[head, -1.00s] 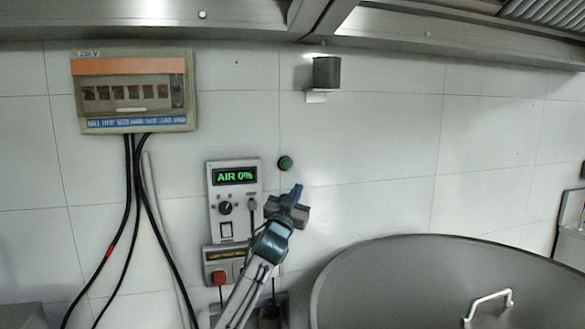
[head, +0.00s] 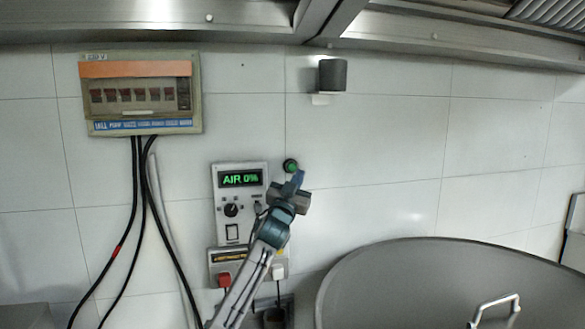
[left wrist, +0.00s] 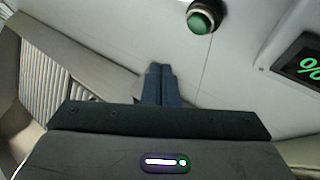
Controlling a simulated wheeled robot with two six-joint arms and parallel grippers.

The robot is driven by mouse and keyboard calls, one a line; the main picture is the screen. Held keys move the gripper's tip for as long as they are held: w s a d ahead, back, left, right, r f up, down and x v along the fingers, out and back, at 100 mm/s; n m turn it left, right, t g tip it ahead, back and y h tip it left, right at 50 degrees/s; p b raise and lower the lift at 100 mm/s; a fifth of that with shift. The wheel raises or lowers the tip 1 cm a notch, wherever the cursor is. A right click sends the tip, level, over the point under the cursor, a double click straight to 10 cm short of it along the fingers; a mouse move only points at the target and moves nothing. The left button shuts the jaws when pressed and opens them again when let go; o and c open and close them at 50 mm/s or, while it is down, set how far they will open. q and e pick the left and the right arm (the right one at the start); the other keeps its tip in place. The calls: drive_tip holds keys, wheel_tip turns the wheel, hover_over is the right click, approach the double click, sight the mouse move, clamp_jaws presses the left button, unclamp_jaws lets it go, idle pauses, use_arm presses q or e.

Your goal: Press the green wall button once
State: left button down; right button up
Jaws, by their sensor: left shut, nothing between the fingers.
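The green wall button (head: 290,165) is a round green cap in a dark ring on the tiled wall, just right of the display panel. It also shows in the left wrist view at the top (left wrist: 201,20). My left gripper (head: 298,177) is shut and empty, its blue fingertips just below the button in the head view. In the left wrist view the closed fingers (left wrist: 161,72) point at the wall, below and left of the button, with a visible gap between them in the picture. Whether the tips touch the wall cannot be told. My right gripper is not in view.
A control panel (head: 223,196) reading AIR 0% is left of my gripper, with a red switch (head: 224,281) below. A breaker box (head: 142,124) with hanging black cables is further left. A large grey vessel lid (head: 420,268) stands at lower right. A metal hood (head: 160,22) runs overhead.

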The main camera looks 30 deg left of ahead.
sight(292, 167)
use_arm(q)
drive_tip(key=shift+w+a+p, duration=0.4)
drive_tip(key=shift+w+a, duration=1.25)
drive_tip(key=shift+a, duration=0.3)
idle(0.6)
drive_tip(key=shift+w+a, duration=0.25)
drive_tip(key=shift+a, duration=0.05)
drive_tip(key=shift+w+a+p, duration=0.3)
drive_tip(key=shift+a, duration=0.05)
idle(0.8)
drive_tip(key=shift+s+d, duration=0.1)
drive_tip(key=shift+d, duration=0.05)
drive_tip(key=shift+s+d+b, duration=0.45)
drive_tip(key=shift+d+b, duration=0.05)
